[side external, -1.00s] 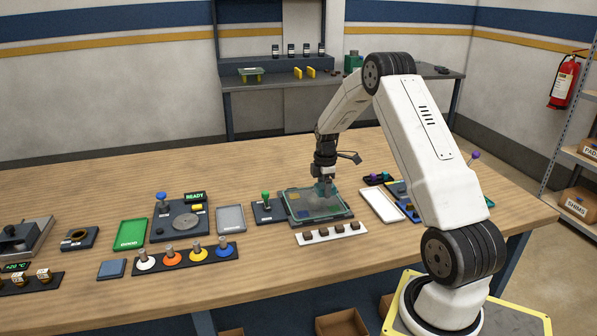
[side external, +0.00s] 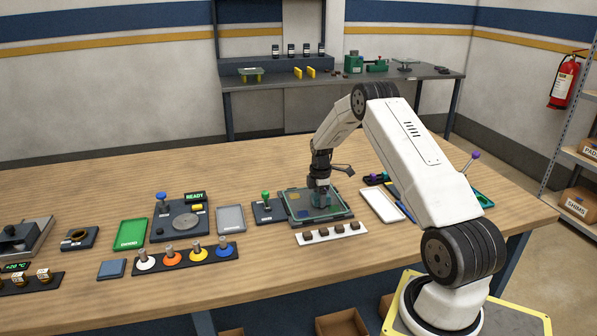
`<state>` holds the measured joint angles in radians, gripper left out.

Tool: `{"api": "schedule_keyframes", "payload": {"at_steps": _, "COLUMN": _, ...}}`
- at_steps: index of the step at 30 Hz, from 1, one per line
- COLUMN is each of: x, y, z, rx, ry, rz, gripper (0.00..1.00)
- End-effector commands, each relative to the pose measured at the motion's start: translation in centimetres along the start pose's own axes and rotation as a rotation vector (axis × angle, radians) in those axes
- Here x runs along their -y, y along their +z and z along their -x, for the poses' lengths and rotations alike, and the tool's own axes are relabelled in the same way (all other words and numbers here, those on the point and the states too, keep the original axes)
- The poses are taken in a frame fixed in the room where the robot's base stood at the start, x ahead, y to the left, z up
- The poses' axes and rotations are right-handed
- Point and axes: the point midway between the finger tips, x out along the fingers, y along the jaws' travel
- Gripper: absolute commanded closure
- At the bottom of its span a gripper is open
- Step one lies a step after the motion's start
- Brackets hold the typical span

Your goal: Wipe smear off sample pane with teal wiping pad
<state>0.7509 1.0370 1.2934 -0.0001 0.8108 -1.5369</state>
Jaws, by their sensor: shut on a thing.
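The sample pane (side external: 336,212) is a clear sheet in a dark frame with green edges, lying near the middle of the bench. Blue and yellow patches show at the pane's left side. I see no clear grey smear on the visible part; the area under the gripper is hidden.
A green-knobbed lever block (side external: 267,209) stands just left of the pane. A white tray (side external: 381,205) is to the right. Bare wood (side external: 360,275) is free in front.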

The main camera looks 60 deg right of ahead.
Motion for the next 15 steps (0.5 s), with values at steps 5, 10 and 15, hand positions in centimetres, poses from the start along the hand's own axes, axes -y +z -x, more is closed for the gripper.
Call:
{"api": "schedule_keyframes", "payload": {"at_steps": 5, "x": -1.6, "y": 0.0, "z": -0.1, "rx": 0.000, "ry": 0.000, "rz": 0.000, "gripper": 0.83}}
{"api": "schedule_keyframes", "payload": {"at_steps": 10, "x": -3.2, "y": 0.0, "z": -0.1, "rx": 0.000, "ry": 0.001, "rz": 0.000, "gripper": 0.83}}
{"api": "schedule_keyframes", "payload": {"at_steps": 15, "x": -4.6, "y": 0.0, "z": -0.1, "rx": 0.000, "ry": 0.000, "rz": 0.000, "gripper": 0.83}}
